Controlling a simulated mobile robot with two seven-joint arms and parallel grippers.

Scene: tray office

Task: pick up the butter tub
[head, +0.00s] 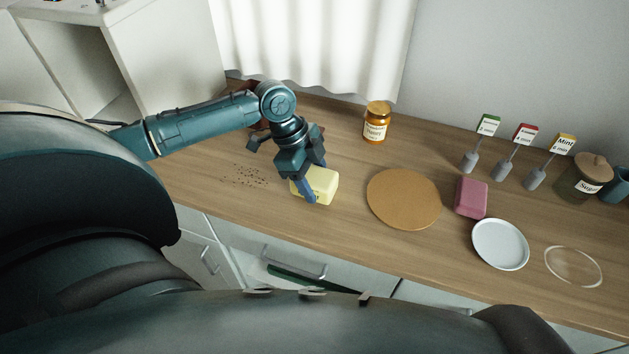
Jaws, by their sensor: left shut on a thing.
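The butter tub (322,184) is a pale yellow block-shaped tub on the wooden counter, left of a round brown board. My left gripper (312,187) reaches down over it from above and is shut on it. The fingers and wrist hide part of the tub's left side and top. I cannot tell whether the tub touches the counter or is just above it. My right gripper does not show.
Right of the tub lie the round board (404,199), a pink block (470,197), a white plate (500,244) and a clear round dish (573,266). A honey jar (376,123) stands behind. Dark crumbs (250,176) lie to the left. A drawer (290,270) below is partly open.

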